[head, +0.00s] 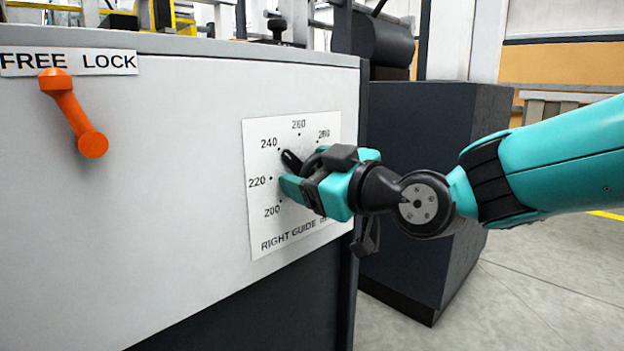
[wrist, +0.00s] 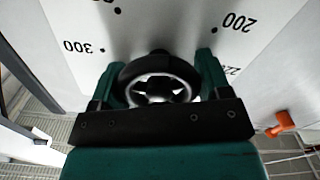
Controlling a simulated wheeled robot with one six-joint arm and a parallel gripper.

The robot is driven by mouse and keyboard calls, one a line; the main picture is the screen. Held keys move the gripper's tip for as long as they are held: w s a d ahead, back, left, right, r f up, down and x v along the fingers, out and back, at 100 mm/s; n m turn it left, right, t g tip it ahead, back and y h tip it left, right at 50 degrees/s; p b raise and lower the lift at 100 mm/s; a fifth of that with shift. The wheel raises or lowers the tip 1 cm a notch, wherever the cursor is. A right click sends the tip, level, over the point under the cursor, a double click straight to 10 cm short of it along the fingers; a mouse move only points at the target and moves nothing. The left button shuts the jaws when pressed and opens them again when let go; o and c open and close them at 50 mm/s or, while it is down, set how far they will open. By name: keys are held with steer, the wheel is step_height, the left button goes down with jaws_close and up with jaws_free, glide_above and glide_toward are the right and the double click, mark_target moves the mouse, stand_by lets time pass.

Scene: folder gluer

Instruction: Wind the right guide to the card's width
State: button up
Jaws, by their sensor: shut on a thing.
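The right guide dial (head: 262,220), a white plate marked 200 to 280 and beyond, is on the machine's side panel. A black handwheel (wrist: 135,72) with a pale spoked centre stands out from the dial. My gripper (head: 300,178) is shut on the handwheel, one finger on each side of its rim in the wrist view. A black pointer (head: 291,160) at the wheel points up-left, near the 240 mark. My gripper hides part of the dial's right side. The card is not in view.
An orange lever (head: 73,112) hangs at the panel's left under a FREE LOCK label (head: 70,62), its upper end below FREE and its lower end down to the right. A dark cabinet (head: 430,180) stands close behind my gripper. Open floor is at the lower right.

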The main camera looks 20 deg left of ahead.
steer(key=shift+f, duration=0.15)
steer(key=o, duration=0.9)
steer(key=shift+s+d+r, duration=0.1)
steer(key=shift+d+r, duration=0.1)
steer(key=shift+d, duration=0.1)
steer(key=p+v, duration=0.1)
steer(key=v, duration=1.5)
steer(key=shift+s+d+f+p, duration=0.1)
steer(key=shift+s+d+p, duration=0.05)
steer(key=shift+d+p, duration=0.25)
